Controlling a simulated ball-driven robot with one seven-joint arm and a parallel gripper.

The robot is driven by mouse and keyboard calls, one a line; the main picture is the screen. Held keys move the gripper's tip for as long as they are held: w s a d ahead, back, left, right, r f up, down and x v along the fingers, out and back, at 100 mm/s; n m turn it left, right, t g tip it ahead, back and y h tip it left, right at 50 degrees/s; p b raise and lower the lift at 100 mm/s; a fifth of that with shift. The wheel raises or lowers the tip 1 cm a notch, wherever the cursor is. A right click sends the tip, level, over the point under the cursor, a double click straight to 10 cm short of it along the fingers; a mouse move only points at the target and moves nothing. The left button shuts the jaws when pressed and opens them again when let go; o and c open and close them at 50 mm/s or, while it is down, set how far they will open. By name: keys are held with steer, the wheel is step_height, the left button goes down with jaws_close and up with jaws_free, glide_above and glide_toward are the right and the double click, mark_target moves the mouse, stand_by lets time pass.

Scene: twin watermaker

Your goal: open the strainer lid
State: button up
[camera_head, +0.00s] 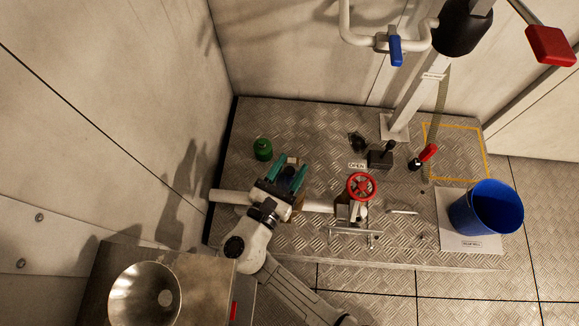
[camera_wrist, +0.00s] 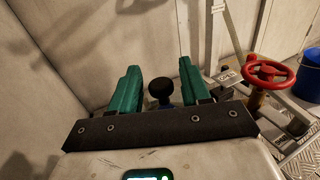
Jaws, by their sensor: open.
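My gripper (camera_head: 288,167) is open over the pale pipe, its two green fingers spread apart. It also shows in the wrist view (camera_wrist: 159,68). Between the fingers in the wrist view is a round black knob (camera_wrist: 160,87) with a blue part (camera_wrist: 163,103) under it, which looks like the strainer lid. A gap shows between the knob and each finger. In the head view my gripper and wrist hide most of the strainer, and I cannot tell how the lid is seated.
A red handwheel valve (camera_head: 361,186) stands on the pipe (camera_head: 230,197) to the right. A green container (camera_head: 263,149) is behind left. A black lever (camera_head: 381,157), a red-handled lever (camera_head: 424,156) and a blue bucket (camera_head: 486,207) are farther right. A steel basin (camera_head: 144,292) is front left.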

jaws_close()
stand_by(0.3)
steer(key=shift+r+p, duration=0.15)
steer(key=shift+p, duration=0.15)
